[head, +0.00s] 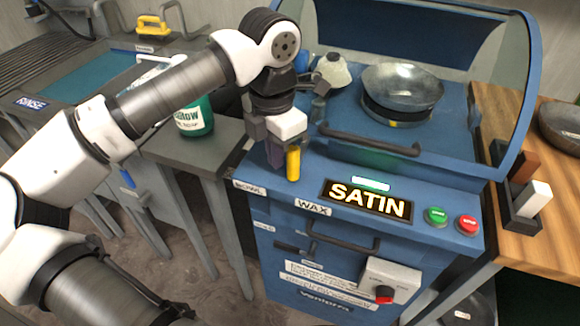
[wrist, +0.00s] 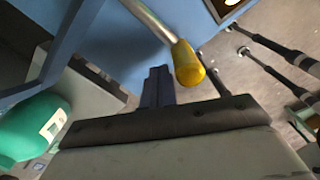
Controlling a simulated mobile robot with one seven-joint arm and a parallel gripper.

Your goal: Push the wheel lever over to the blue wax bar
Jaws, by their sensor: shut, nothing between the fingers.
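The lever's yellow knob (head: 293,164) stands at the left front of the blue machine (head: 345,150), near the BOWL and WAX labels. My gripper (head: 273,155) is shut and empty, just left of the knob in the head view. In the wrist view, the yellow knob (wrist: 188,63) sits on a metal rod, to the right of my shut fingers (wrist: 157,88). The gap is small; I cannot tell whether they touch. My gripper hides part of the lever in the head view. I cannot make out a blue wax bar for certain.
A dark handle bar (head: 370,140) crosses the machine's front, with a grey bowl (head: 402,88) behind it. A lit SATIN sign (head: 366,198) and green and red buttons are to the right. A green tub (head: 195,118) stands left. A rack (head: 522,205) holds brown and white bars.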

